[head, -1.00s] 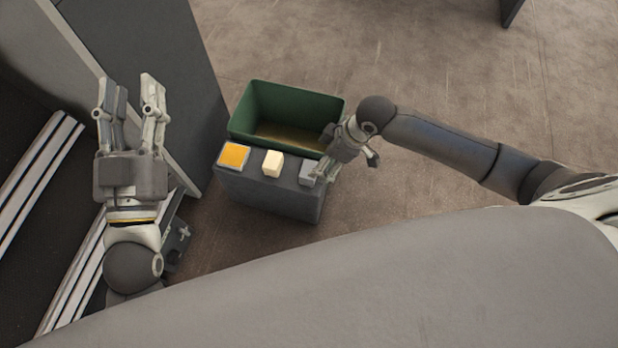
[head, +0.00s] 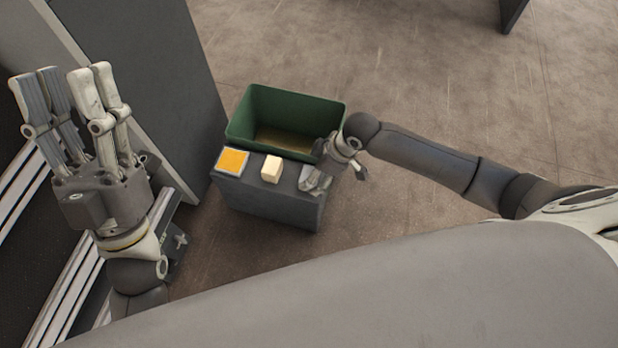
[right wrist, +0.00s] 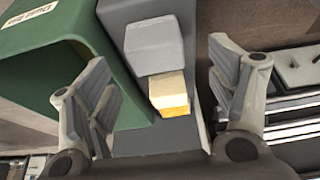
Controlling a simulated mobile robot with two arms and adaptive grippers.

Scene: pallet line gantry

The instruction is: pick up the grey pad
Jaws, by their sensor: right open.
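The grey pad (right wrist: 154,45) is a small grey block on top of the dark grey stand (head: 255,200), beside the cream block. In the right wrist view it lies between the spread fingers of my right gripper (right wrist: 160,58), with a gap to each side.
A cream block (head: 271,168) and an orange-topped square (head: 233,160) share the stand; the cream block (right wrist: 168,90) also shows in the right wrist view. A green bin (head: 285,105) stands directly behind. A tall grey panel (head: 150,70) is at the left. Open floor lies to the right.

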